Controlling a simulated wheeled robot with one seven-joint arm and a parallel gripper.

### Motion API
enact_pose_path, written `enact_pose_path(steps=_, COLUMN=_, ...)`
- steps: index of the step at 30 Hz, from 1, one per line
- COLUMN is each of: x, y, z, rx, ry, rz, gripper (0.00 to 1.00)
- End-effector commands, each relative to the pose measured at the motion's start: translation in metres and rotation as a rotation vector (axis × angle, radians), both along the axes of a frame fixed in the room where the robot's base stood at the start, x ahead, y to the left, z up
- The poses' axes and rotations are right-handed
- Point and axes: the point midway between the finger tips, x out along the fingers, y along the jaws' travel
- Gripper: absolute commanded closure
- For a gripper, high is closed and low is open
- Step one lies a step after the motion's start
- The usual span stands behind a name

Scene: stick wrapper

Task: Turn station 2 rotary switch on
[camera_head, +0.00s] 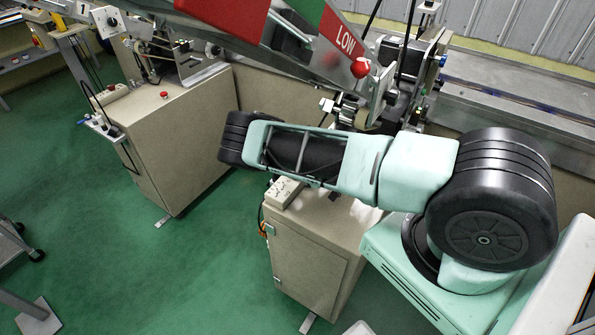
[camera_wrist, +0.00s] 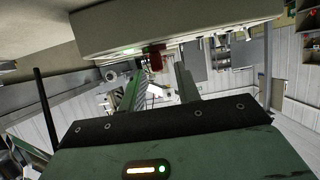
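In the wrist view, my gripper (camera_wrist: 158,78) has its two fingers apart with a gap between them. A cream control box (camera_wrist: 180,22) fills the top of that view, just beyond the fingertips. A red knob or button (camera_wrist: 156,58) sticks out from it, in line with the gap, with no clear contact. A small green light (camera_wrist: 128,50) is left of it. In the head view, a control box (camera_head: 285,192) sits on the nearer cabinet, below my arm. My gripper does not show there. I cannot clearly pick out the rotary switch or its setting.
The nearer cabinet (camera_head: 305,265) stands under my arm, with machinery (camera_head: 405,85) and a red, white and green sign (camera_head: 325,45) behind. Another cabinet (camera_head: 185,140) with a red button (camera_head: 164,94) stands further left. The green floor (camera_head: 190,265) is open between them.

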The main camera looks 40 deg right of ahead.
Motion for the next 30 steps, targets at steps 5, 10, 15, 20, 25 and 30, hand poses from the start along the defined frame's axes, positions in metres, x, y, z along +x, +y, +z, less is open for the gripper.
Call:
enact_pose_path(steps=5, x=0.001, y=0.0, z=0.031, rx=0.0, ry=-0.004, rz=-0.002, gripper=0.67)
enact_pose_path(steps=10, x=0.001, y=0.0, z=0.061, rx=0.0, ry=-0.004, rz=-0.003, gripper=0.67)
enact_pose_path(steps=15, x=0.0, y=0.0, z=0.081, rx=0.0, ry=-0.002, rz=-0.001, gripper=0.67)
enact_pose_path(steps=20, x=0.0, y=0.0, z=0.089, rx=0.0, ry=-0.001, rz=0.0, gripper=0.67)
enact_pose_path(steps=25, x=0.0, y=0.0, z=0.09, rx=0.0, ry=0.0, rz=0.0, gripper=0.67)
enact_pose_path(steps=30, x=0.0, y=0.0, z=0.09, rx=0.0, ry=0.0, rz=0.0, gripper=0.67)
